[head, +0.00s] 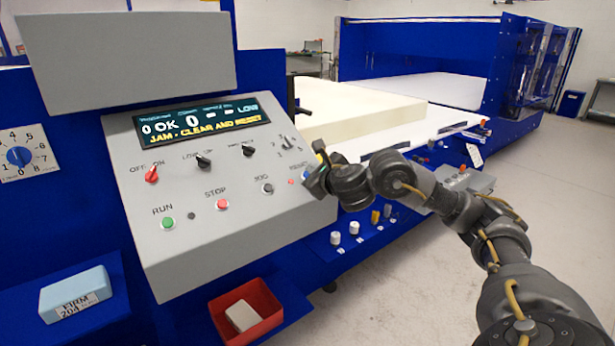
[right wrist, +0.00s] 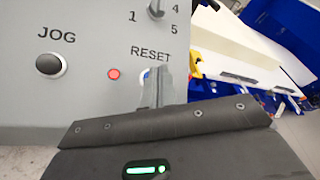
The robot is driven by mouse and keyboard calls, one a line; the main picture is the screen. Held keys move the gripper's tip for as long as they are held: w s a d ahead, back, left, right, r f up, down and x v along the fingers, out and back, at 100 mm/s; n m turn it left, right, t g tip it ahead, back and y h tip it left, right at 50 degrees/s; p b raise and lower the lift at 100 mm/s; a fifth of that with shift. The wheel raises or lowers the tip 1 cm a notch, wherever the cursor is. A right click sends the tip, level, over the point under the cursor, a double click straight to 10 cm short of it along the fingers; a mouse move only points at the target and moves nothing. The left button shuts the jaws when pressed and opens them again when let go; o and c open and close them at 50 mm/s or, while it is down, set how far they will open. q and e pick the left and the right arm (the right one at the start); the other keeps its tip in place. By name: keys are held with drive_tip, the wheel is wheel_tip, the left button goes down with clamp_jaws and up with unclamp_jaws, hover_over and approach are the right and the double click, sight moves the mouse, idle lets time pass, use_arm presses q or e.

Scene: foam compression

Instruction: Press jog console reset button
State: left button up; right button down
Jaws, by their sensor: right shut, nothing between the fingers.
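The grey console (head: 235,195) carries a display, knobs and labelled buttons. Its display (head: 203,125) reads "JAM - CLEAR AND RESET". The reset button (right wrist: 145,74) shows in the right wrist view as a blue and white edge below the RESET label; my fingers hide most of it. A red lamp (right wrist: 114,74) is to its left. My right gripper (right wrist: 163,86) is shut and empty, its fingers right at the button; I cannot tell whether they touch it. In the head view, this gripper (head: 318,178) is at the console's right edge. My left gripper is not in view.
The JOG button (right wrist: 50,65) is left of the lamp. A red bin (head: 262,303) with a pale block and a blue foam block (head: 75,292) are below the console. A large cream foam slab (head: 360,108) lies on the machine bed behind. Open floor is at right.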

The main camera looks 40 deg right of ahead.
drive_tip(key=shift+w+f+b, duration=0.35)
drive_tip(key=shift+f+b, duration=0.2)
drive_tip(key=shift+b, duration=0.15)
idle(0.8)
idle(0.3)
drive_tip(key=shift+s+r+p, duration=0.45)
drive_tip(key=shift+r+p, duration=0.3)
drive_tip(key=shift+p, duration=0.15)
drive_tip(key=s+r+p, duration=0.1)
drive_tip(key=r+p, duration=0.2)
drive_tip(key=s+r+p, duration=0.1)
drive_tip(key=p, duration=0.1)
drive_tip(key=shift+s+r, duration=0.15)
drive_tip(key=shift+s, duration=0.2)
drive_tip(key=shift+w, duration=0.1)
idle(0.4)
